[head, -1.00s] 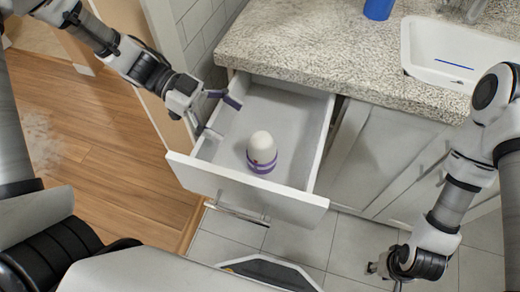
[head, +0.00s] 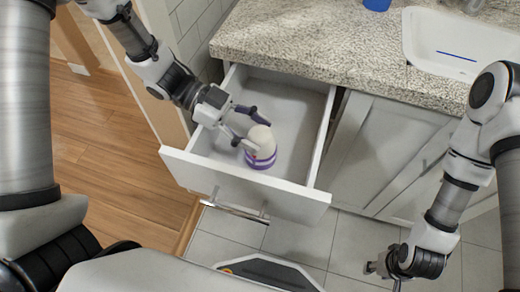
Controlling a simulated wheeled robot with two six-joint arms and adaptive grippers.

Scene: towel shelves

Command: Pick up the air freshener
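The air freshener (head: 262,147), a white egg-shaped body with a purple band near its base, stands upright in the open drawer (head: 245,178). My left gripper (head: 254,131) reaches into the drawer from the upper left. Its fingers are spread, one behind the air freshener and one at its left side. I cannot tell whether they touch it. My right gripper (head: 377,268) hangs low at the right, over the tiled floor, away from the drawer. Its fingers are too small and hidden to read.
A speckled stone counter (head: 310,50) lies above and behind the drawer, with a white sink (head: 425,55) at the right and a blue object (head: 377,4) at the back. White cabinet doors (head: 385,145) stand right of the drawer. The drawer is otherwise empty.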

